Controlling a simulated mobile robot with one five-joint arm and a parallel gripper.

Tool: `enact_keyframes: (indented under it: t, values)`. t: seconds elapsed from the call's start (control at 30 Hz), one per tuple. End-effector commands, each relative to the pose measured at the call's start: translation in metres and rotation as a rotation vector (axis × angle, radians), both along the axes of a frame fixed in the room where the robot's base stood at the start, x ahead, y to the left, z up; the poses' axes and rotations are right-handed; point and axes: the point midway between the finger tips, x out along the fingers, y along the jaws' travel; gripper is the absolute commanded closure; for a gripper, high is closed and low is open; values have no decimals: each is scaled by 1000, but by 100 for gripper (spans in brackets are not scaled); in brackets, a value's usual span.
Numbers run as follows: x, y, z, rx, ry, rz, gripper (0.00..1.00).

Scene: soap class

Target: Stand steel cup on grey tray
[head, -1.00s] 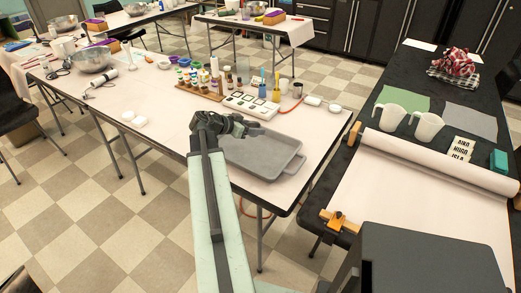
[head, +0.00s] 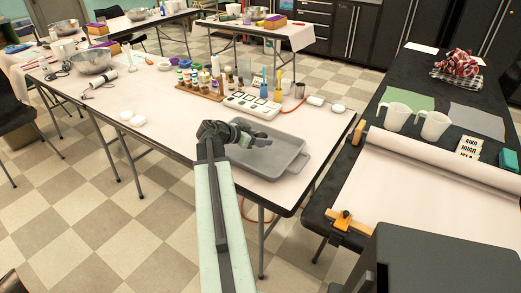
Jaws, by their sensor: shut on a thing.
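The grey tray (head: 292,166) lies near the right end of the long white-topped table. My gripper (head: 258,138) is over the tray's far left part, reached from the near side. It is shut on a small grey thing, which I take to be the steel cup; the dark jaws hide most of it. I cannot tell whether it touches the tray floor. The front and right parts of the tray are bare.
Several small bottles (head: 195,80) stand farther left. White pitchers (head: 397,117) stand on the black table at right.

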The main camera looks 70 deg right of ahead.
Motion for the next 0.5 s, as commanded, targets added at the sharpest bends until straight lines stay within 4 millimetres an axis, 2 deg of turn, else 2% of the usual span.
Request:
enact_keyframes:
  t: [0.23, 0.5]
  values:
    - [0, 0, -38, 0, 0, 1, 88]
    - [1, 0, -35, 0, 0, 1, 88]
